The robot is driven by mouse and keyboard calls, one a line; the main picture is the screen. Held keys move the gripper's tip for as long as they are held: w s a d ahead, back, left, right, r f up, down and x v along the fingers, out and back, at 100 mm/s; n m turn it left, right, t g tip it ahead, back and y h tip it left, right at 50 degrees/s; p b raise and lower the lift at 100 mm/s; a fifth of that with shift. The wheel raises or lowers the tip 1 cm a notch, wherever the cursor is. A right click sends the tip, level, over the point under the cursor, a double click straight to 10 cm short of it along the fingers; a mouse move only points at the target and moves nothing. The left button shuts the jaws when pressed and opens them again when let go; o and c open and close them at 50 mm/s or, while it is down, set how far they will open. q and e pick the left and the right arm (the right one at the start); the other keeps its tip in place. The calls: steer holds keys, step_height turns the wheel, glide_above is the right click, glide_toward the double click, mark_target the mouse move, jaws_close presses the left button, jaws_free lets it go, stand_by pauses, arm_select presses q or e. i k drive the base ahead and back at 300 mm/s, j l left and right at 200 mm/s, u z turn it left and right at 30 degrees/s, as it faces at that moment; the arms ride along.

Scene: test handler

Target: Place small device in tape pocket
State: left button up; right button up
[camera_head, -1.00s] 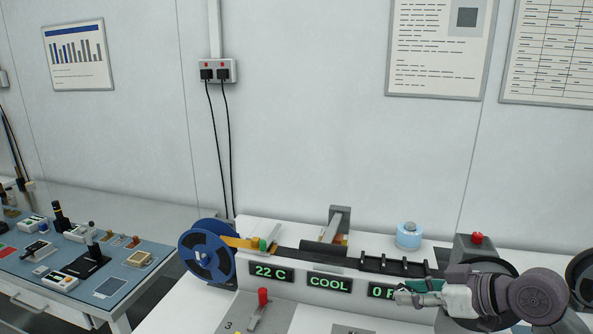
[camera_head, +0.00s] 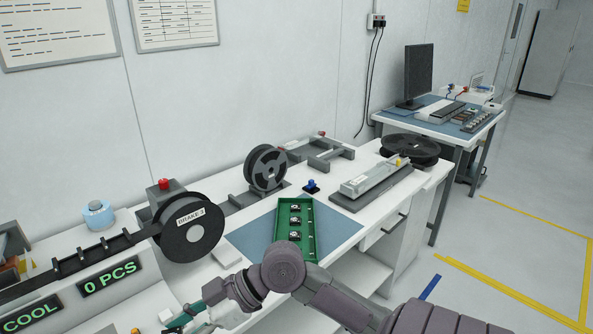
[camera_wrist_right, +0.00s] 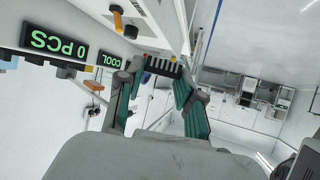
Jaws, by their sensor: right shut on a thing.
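My right gripper (camera_head: 178,325) is at the bottom left of the head view, in front of the handler, with its tips near the picture's edge. In the right wrist view its two teal-padded fingers (camera_wrist_right: 154,72) are shut on a small dark piece with pale stripes, which looks like the small device (camera_wrist_right: 162,67). The black tape track (camera_head: 92,250) runs along the top of the handler to a dark reel (camera_head: 189,232); single pockets are too small to tell. A green tray (camera_head: 312,232) holds three small devices (camera_head: 295,221). My left gripper is out of view.
Readouts show COOL (camera_head: 32,315) and 0 PCS (camera_head: 110,278). A blue tape roll (camera_head: 98,214) and a red button (camera_head: 164,184) stand behind the track. The tray lies on a blue mat (camera_head: 342,227). A grey press-like fixture (camera_head: 375,182) stands right of it.

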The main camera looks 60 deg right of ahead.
mark_target(70, 264)
steer(key=i+l+z, duration=0.1)
steer(key=z, duration=0.3)
steer(key=i+l+z, duration=0.1)
steer(key=z, duration=0.3)
steer(key=i+l+z, duration=0.15)
steer(key=z, duration=0.25)
steer(key=i+z, duration=0.1)
steer(key=z, duration=0.3)
steer(key=i, duration=0.4)
